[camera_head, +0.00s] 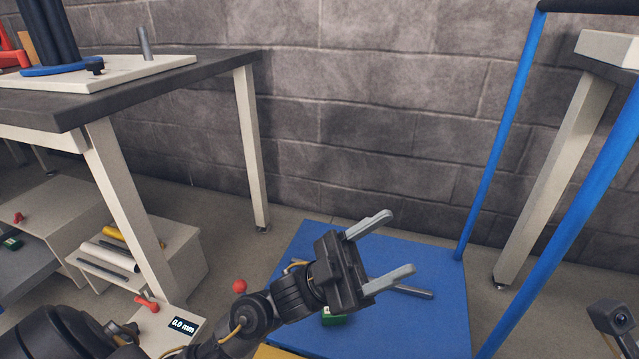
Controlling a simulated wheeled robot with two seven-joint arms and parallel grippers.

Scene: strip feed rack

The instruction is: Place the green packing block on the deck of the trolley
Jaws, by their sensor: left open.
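The trolley's blue deck (300,247) lies low at bottom centre, with blue upright handle bars (503,120) at its right. A green block (333,319) shows just below my left gripper, seemingly resting on the deck; the gripper and wrist hide much of it. My left gripper (401,241) is open above the deck, its two pale fingers spread and pointing right, with nothing between them. The fingers are apart from the green block. My right gripper is not in view.
A grey bar (412,291) lies on the deck beyond the fingers. A yellow thing (275,352) shows at the bottom edge. A workbench (190,82) stands at left, a low shelf unit (190,262) beneath it. A red ball (239,286) shows beside my arm.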

